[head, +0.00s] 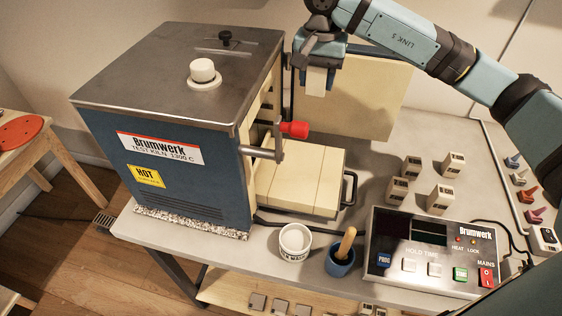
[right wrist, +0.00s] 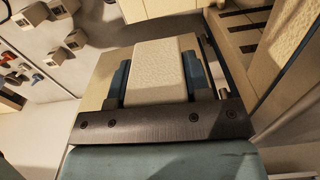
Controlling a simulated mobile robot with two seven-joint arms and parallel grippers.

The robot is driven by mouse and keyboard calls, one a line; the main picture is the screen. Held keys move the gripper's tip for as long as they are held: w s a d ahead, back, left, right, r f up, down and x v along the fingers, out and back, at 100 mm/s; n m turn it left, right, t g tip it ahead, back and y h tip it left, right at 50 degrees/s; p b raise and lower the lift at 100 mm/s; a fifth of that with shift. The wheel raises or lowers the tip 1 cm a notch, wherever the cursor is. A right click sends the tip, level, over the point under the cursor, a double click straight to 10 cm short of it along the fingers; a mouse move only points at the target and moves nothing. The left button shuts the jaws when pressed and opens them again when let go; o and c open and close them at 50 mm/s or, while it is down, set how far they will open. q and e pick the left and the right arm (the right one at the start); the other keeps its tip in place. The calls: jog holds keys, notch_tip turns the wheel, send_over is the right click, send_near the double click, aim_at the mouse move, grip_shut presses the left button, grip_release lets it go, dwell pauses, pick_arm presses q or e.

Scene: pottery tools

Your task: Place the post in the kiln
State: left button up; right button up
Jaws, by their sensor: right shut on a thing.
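The kiln (head: 185,110) is a blue box with a steel top at the left of the head view. Its open side faces right, and a cream brick ledge (head: 300,180) sticks out there. My right gripper (head: 318,86) is shut on the post, high beside the kiln's opening and in front of a cream panel. The post (right wrist: 165,65) is a pale, rough-faced block between the two blue-grey fingers in the right wrist view. Only a small pale part of it shows in the head view. My left gripper is not in view.
Several small pale blocks (head: 411,167) stand on the grey table. A control box (head: 430,250), a white cup (head: 295,241) and a blue pot with a wooden handle (head: 341,260) are at the front. A red-knobbed lever (head: 294,129) juts from the kiln. The cream panel (head: 365,95) stands behind.

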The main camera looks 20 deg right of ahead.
jog(key=shift+w+a+r, duration=0.1)
jog(key=shift+w+a, duration=0.1)
jog(key=shift+a, duration=0.2)
jog(key=p, duration=0.2)
send_over(306, 155)
notch_tip(306, 155, down, 15)
jog(key=shift+r, duration=0.1)
notch_tip(306, 155, down, 5)
jog(key=shift+w+f, duration=0.1)
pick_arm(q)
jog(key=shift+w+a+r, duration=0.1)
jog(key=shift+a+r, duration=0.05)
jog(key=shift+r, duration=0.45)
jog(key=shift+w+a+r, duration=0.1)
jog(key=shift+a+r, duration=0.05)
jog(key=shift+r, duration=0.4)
pick_arm(e)
jog(key=shift+f, duration=0.15)
jog(key=o, duration=1)
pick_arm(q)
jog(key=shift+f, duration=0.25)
